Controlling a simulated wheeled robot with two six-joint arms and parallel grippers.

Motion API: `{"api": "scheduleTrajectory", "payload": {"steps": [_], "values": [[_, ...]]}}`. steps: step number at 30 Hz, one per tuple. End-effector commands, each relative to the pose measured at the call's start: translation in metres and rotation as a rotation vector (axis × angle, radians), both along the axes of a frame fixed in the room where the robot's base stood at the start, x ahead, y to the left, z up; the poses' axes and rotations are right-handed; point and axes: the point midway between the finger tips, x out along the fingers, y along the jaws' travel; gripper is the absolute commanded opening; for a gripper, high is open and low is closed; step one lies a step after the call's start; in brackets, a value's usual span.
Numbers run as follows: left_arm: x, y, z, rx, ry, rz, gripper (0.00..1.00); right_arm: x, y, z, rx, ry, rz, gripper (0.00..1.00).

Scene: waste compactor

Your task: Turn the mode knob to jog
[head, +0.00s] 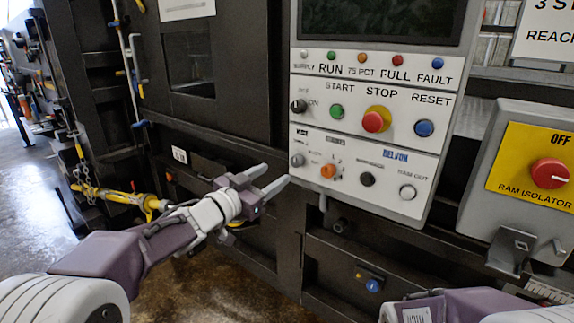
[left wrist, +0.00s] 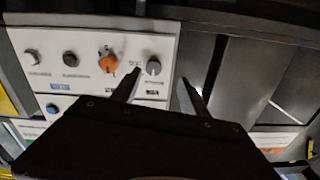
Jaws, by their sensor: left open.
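The lower white control panel carries a row of knobs: a grey knob (head: 297,160) at the left, an orange knob (head: 328,170), a black knob (head: 367,179) and a pale round one (head: 407,192). The small lettering around them is too blurred to tell which is the mode knob or where jog is. My left gripper (head: 276,175) is open and empty, just left of the grey knob. In the left wrist view, the grey knob (left wrist: 153,67) shows beyond and between the open fingertips (left wrist: 161,76), with the orange knob (left wrist: 108,64) beside the left finger. My right gripper is out of view.
Above the row are the green start button (head: 336,111), red stop button (head: 375,121) and blue reset button (head: 424,128). A ram isolator box (head: 483,205) with a red knob stands at the right. A yellow bar (head: 120,195) is at the left.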

Motion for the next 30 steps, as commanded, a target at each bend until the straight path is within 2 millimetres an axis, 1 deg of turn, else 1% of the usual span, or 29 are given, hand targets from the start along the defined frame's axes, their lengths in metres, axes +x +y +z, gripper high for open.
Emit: {"api": "scheduleTrajectory", "payload": {"steps": [1, 5, 7, 11, 15, 18, 21, 24, 30], "values": [[0.000, 0.000, -0.003, -0.001, -0.001, 0.000, 0.52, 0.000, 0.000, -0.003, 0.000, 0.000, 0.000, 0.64], [0.001, 0.000, -0.002, -0.001, -0.001, 0.001, 0.52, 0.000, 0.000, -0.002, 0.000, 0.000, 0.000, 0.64], [0.005, -0.004, -0.001, 0.000, -0.001, -0.001, 0.52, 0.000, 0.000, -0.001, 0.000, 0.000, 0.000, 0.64], [0.025, -0.018, -0.002, -0.001, 0.000, -0.001, 0.52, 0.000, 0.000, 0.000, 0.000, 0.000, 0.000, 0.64], [0.050, -0.034, -0.002, 0.000, 0.001, 0.000, 0.52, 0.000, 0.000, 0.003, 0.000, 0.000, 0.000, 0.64], [0.063, -0.043, -0.001, 0.000, 0.000, 0.001, 0.52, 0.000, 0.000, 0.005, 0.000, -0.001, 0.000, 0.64], [0.071, -0.049, -0.002, 0.000, 0.000, 0.001, 0.52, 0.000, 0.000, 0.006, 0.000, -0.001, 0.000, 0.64], [0.075, -0.051, -0.002, 0.000, 0.000, 0.002, 0.52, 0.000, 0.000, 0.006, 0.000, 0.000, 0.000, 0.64], [0.075, -0.051, -0.002, 0.000, 0.000, 0.003, 0.52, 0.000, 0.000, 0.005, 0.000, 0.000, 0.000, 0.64]]}}
